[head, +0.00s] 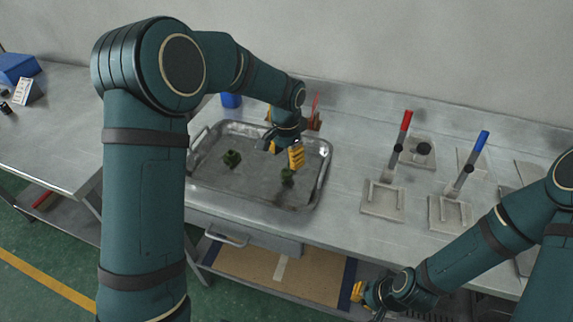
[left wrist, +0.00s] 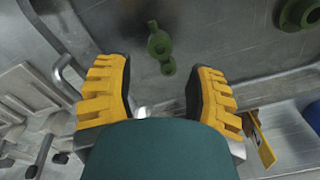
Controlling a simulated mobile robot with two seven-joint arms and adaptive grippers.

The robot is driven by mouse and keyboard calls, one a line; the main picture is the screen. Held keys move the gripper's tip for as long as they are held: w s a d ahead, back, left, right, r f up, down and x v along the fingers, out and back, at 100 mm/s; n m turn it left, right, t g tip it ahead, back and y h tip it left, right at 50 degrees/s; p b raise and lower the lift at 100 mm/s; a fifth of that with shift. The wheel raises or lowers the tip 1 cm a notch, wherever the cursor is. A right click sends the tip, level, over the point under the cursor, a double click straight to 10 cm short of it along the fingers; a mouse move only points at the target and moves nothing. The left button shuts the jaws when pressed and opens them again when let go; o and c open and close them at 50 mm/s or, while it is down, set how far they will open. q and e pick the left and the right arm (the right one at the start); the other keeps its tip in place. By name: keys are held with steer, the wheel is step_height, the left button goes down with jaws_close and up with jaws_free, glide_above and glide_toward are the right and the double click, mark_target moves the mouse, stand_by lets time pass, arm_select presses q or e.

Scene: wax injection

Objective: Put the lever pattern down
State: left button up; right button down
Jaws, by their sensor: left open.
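The green lever pattern (head: 287,177) lies in the metal tray (head: 215,187), near its right side. In the left wrist view the lever pattern (left wrist: 160,45) shows round ends, lying on the tray floor just beyond the gap between my fingers. My left gripper (head: 284,153) is over the tray, its yellow fingers spread; in its wrist view (left wrist: 160,88) nothing is between the pads. My right gripper (head: 360,292) is low at the bench's front, partly hidden by its own arm, so its opening is unclear.
Another green pattern (head: 231,158) lies in the tray's left part. To the right stand fixtures with a red-handled lever (head: 405,122) and a blue-handled lever (head: 481,140). A blue container (head: 231,100) is behind the tray. The middle of the tray floor is bare.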

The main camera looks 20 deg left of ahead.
mark_target(286, 173)
arm_select(q)
step_height(286, 173, up, 6)
steer(key=shift+p, duration=0.45)
arm_select(e)
steer(key=shift+s+r, duration=0.15)
steer(key=shift+r, duration=0.45)
arm_select(q)
steer(key=shift+s, duration=0.1)
